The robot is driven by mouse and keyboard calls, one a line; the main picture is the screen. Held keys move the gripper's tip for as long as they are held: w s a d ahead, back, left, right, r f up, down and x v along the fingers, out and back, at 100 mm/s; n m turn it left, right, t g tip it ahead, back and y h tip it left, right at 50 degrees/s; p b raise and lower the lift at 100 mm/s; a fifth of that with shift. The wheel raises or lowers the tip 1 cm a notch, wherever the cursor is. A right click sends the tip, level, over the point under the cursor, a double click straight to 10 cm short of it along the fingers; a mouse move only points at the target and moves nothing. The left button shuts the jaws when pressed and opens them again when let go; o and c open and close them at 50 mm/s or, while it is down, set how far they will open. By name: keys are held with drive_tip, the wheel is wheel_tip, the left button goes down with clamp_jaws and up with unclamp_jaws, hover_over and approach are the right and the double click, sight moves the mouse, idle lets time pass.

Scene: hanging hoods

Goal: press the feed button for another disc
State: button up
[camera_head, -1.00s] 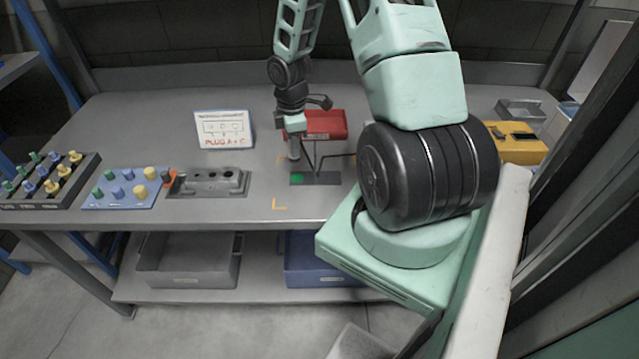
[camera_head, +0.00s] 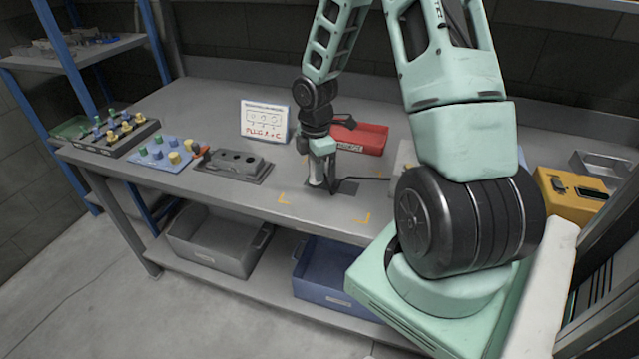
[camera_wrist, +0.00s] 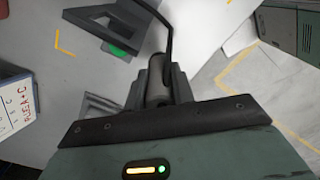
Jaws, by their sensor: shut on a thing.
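My gripper (camera_head: 320,160) is shut on a grey cylinder (camera_head: 318,178), upright and low over the bench beside a dark plate (camera_head: 347,187). In the wrist view, the cylinder (camera_wrist: 157,78) sits between the fingers, and a black cable runs up from near it. A green button-like patch (camera_wrist: 118,50) shows up and left of the cylinder, partly under a dark angled bracket (camera_wrist: 112,22). In the head view, the green patch is hidden behind my gripper and the cylinder. I cannot tell whether the cylinder touches anything below.
A sign (camera_head: 264,121) and a red tray (camera_head: 360,138) stand near my gripper. A yellow box (camera_head: 572,196) is at right. Bins sit below.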

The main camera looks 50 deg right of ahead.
drive_tip(key=shift+f, duration=2.25)
drive_tip(key=shift+f, duration=0.15)
drive_tip(key=o, duration=0.8)
